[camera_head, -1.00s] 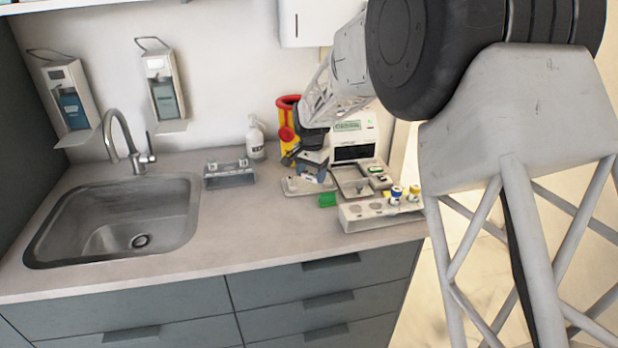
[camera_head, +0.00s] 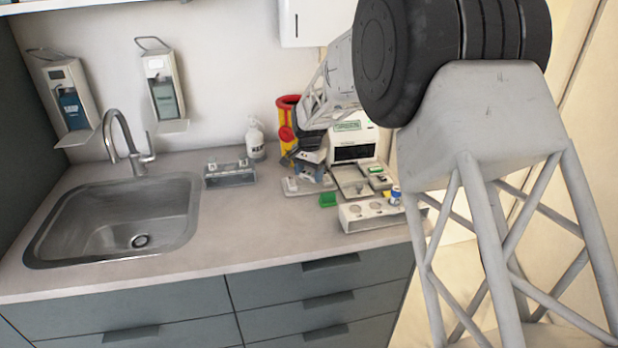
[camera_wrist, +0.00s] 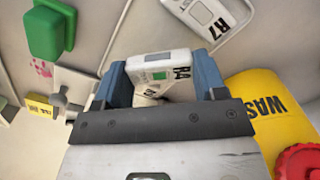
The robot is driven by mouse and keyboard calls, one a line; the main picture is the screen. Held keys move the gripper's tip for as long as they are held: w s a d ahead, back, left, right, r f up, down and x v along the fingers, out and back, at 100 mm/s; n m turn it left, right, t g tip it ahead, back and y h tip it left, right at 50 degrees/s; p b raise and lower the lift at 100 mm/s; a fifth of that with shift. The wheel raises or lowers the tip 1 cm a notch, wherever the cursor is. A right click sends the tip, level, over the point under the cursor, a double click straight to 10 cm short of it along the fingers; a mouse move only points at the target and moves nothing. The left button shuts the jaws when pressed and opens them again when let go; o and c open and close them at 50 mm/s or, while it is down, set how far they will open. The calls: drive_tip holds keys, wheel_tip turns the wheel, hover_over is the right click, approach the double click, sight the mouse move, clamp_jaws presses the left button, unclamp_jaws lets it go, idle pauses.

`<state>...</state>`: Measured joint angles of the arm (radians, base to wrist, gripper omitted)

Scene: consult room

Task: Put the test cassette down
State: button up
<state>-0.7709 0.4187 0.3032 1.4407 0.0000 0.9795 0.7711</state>
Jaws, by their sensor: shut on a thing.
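My gripper (camera_wrist: 161,80) is shut on a white test cassette (camera_wrist: 148,66) marked R4 with a green patch, held between its two blue fingers in the wrist view. In the head view my gripper (camera_head: 312,170) is low over the pale tray (camera_head: 302,192) in front of the white device; the held cassette is not clear there. Whether the held cassette touches the surface cannot be told. Another white cassette (camera_wrist: 206,14) marked R7 lies at the upper right of the wrist view.
A green block (camera_head: 328,200) lies right of the tray; in front stands a grey-white rack (camera_head: 365,218). The yellow waste container (camera_wrist: 256,108) with a red part is close to my gripper. A small rack (camera_head: 230,177) and the sink (camera_head: 120,225) are left, with clear counter between.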

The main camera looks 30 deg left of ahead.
sight(309, 174)
drive_tip(key=shift+f, duration=0.85)
drive_tip(key=shift+f, duration=0.1)
drive_tip(key=o, duration=0.7)
drive_tip(key=shift+c, duration=0.2)
wheel_tip(309, 174, up, 12)
idle(0.8)
